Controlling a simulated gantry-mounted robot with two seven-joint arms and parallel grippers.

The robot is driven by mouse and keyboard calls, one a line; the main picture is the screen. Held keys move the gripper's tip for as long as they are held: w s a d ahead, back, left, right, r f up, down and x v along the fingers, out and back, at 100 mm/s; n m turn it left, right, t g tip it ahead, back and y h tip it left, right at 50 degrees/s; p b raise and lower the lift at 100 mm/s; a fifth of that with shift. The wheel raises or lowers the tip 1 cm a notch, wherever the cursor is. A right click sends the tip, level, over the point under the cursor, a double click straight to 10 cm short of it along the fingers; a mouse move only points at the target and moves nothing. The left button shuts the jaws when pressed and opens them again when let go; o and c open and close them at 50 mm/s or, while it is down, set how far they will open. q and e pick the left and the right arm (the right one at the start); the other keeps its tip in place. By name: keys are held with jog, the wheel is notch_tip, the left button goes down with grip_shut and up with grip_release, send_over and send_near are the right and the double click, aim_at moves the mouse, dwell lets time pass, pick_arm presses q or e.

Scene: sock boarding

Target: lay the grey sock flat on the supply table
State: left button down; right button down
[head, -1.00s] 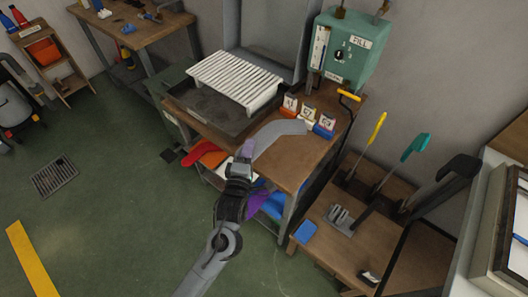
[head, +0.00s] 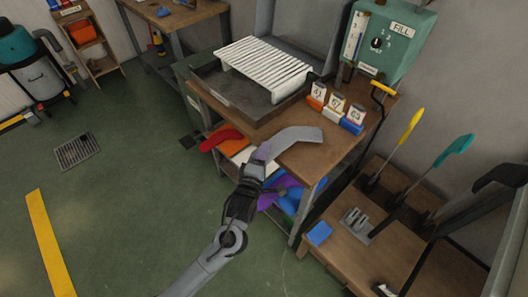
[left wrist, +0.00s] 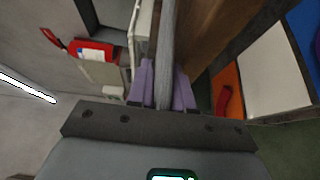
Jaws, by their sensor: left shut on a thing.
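The grey sock (head: 293,137) lies with its foot end on the wooden supply table (head: 318,158), in front of the numbered cards. Its near end reaches the front edge of the table, where my left gripper (head: 260,155) is shut on it. In the left wrist view the sock (left wrist: 166,50) runs as a narrow grey strip up from between the two purple fingers of my left gripper (left wrist: 164,90). The sock's end inside the jaws is hidden. My right gripper does not show in either view.
A slatted white rack (head: 265,67) sits in a dark tray behind the sock. Three numbered cards on coloured blocks (head: 335,108) stand at the table's back right. A lower shelf holds red, orange, purple and blue cloths. Levers (head: 402,137) rise from the bench at right.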

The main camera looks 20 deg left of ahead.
pick_arm(q)
jog(key=shift+f, duration=0.4)
